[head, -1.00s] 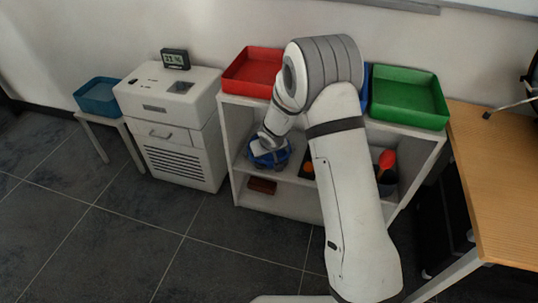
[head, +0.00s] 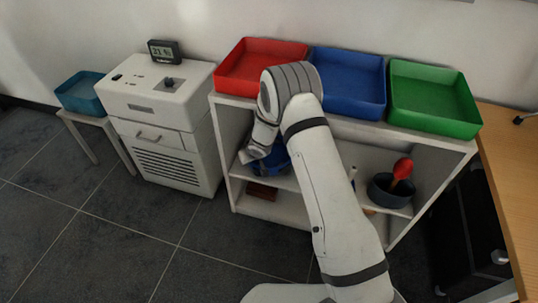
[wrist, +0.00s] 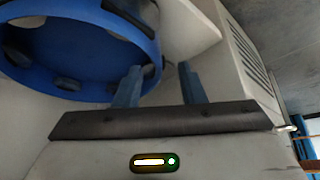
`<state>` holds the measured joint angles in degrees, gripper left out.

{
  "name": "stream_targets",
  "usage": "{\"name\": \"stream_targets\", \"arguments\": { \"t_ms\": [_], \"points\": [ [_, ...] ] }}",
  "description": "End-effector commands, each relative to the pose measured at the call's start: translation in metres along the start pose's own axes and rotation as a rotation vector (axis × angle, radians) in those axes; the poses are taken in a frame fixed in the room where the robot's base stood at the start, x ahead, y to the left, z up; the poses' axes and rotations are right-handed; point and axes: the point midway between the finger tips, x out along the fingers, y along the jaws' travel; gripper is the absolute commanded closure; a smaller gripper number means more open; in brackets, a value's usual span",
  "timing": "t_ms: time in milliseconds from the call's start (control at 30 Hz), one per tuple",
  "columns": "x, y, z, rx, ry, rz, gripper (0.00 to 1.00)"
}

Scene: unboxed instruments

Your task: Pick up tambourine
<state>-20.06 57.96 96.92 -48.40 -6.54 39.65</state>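The tambourine is a blue ring with dark openings around its rim, filling the upper left of the wrist view (wrist: 85,88). In the head view the tambourine (head: 279,160) is on the upper level of the white shelf, partly hidden by my arm. My gripper (wrist: 160,68) is open, its two blue-grey fingers apart. The left finger overlaps the tambourine's rim in the wrist view and the right finger is just outside it. I cannot tell whether either touches. My fingers are not clear in the head view.
Red (head: 262,68), blue (head: 347,82) and green (head: 434,97) trays stand on the shelf top. A dark pot (head: 388,192) with a red-headed item is on the shelf's right. A brown block (head: 262,191) lies below. A white cabinet (head: 165,120) stands left, a wooden table (head: 512,180) right.

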Motion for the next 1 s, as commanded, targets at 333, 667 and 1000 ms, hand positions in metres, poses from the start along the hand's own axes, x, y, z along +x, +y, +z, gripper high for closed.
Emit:
{"name": "stream_targets", "arguments": {
  "t_ms": [333, 667, 1000],
  "points": [
    [0.042, 0.002, -0.005, -0.001, 0.0, 0.0, 0.64],
    [0.044, 0.002, -0.005, 0.0, 0.0, 0.0, 0.69],
    [0.044, 0.002, -0.005, 0.0, 0.0, 0.0, 0.96]
  ]
}}
